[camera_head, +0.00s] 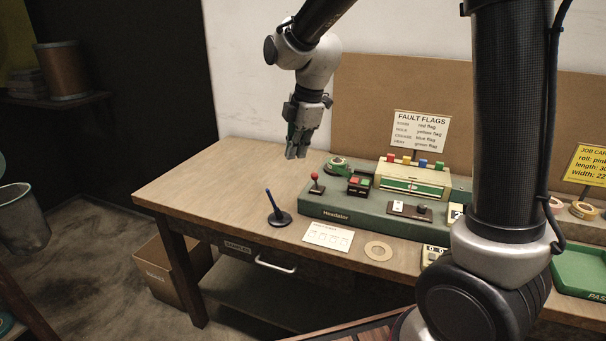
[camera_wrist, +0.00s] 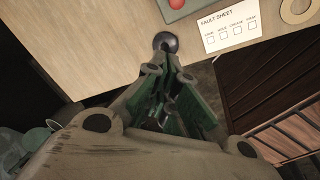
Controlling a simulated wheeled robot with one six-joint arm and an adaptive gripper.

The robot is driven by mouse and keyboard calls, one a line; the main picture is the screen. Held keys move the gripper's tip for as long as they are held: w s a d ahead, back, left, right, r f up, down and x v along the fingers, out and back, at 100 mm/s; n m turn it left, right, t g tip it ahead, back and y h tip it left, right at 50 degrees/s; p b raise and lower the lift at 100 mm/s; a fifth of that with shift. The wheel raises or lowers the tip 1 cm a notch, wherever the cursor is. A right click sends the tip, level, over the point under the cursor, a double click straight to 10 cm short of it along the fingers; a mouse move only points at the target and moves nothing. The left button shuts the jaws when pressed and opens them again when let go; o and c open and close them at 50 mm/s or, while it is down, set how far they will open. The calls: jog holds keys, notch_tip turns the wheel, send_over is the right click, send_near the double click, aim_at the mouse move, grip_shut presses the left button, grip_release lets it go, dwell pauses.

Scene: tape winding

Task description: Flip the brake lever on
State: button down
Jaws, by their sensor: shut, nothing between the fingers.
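A small lever with a red knob (camera_head: 314,177) stands upright at the left end of the green Headstor machine (camera_head: 345,214). I cannot read a label that marks it as the brake lever. A red patch, likely its knob (camera_wrist: 177,4), shows at the top edge of the wrist view. A pale plate with a dark switch (camera_head: 410,209) lies at the machine's front. My gripper (camera_head: 296,153) is shut and empty, pointing down above and left of the red-knobbed lever in the head view, apart from it. The wrist view shows its green-padded fingers (camera_wrist: 169,82).
A blue pen in a round stand (camera_head: 277,216) is left of the machine. A fault sheet (camera_head: 328,236) and a cardboard ring (camera_head: 378,251) lie in front. A red and green button box (camera_head: 359,185) is beside the lever. The table's left end (camera_head: 190,183) is clear.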

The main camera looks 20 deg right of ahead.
aim_at(316, 181)
jog(key=shift+f, duration=0.1)
notch_tip(316, 181, down, 9)
jog(key=w+d, duration=0.2)
jog(key=shift+w+d+r, duration=0.2)
jog(key=shift+d, duration=0.05)
dwell(0.4)
jog(key=shift+w+d+r+g, duration=0.15)
jog(key=shift+w+g, duration=0.05)
jog(key=shift+g, duration=0.1)
